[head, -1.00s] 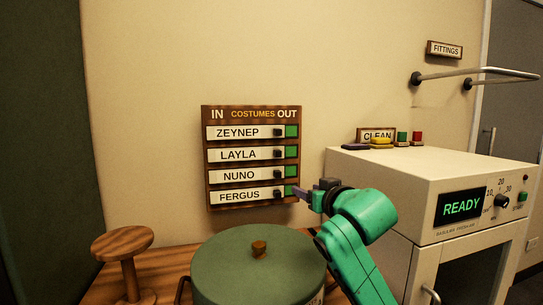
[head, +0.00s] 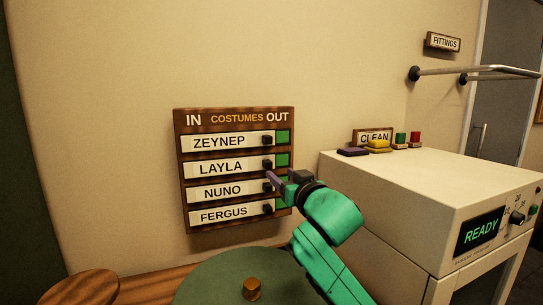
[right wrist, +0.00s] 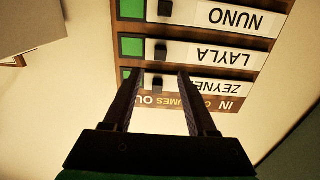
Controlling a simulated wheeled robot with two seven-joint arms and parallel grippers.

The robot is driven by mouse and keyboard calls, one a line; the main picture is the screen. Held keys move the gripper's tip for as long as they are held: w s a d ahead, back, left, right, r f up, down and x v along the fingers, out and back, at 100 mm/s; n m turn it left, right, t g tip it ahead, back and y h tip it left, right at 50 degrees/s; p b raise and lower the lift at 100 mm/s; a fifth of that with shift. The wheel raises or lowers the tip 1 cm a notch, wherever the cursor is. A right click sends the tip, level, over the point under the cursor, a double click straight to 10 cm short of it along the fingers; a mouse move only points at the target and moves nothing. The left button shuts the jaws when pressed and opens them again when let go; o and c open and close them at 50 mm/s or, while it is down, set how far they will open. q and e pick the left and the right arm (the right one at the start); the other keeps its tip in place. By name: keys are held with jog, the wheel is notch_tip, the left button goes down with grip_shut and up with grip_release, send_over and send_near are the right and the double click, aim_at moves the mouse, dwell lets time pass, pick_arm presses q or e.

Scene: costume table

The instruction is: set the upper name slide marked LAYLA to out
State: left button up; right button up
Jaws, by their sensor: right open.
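The name board (head: 235,117) hangs on the wall, with IN at its left and OUT at its right. The white LAYLA slide (head: 220,168) is second from the top, at the IN side, with its black knob (head: 266,164) at its right end and green beyond it. Only one slide reads LAYLA. My right gripper (head: 270,179) is open and empty, its fingertips overlapping the board by the LAYLA and NUNO knobs; contact cannot be told. In the right wrist view the board is upside down; the LAYLA knob (right wrist: 162,48) lies beyond the open fingertips (right wrist: 160,73). My left gripper is out of view.
The ZEYNEP (head: 220,142), NUNO (head: 222,192) and FERGUS (head: 224,214) slides also sit at the IN side. A green round lid (head: 225,280) stands below the board. A cream cabinet (head: 410,185) is close to the right of my right arm.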

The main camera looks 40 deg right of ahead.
aim_at(269, 165)
jog(key=p+x, duration=0.2)
jog(key=x, duration=0.5)
jog(key=shift+w, duration=0.25)
jog(key=shift+w+d+f, duration=0.1)
jog(key=shift+w+d, duration=0.05)
jog(key=shift+w, duration=0.15)
jog(key=shift+c, duration=0.6)
grip_shut()
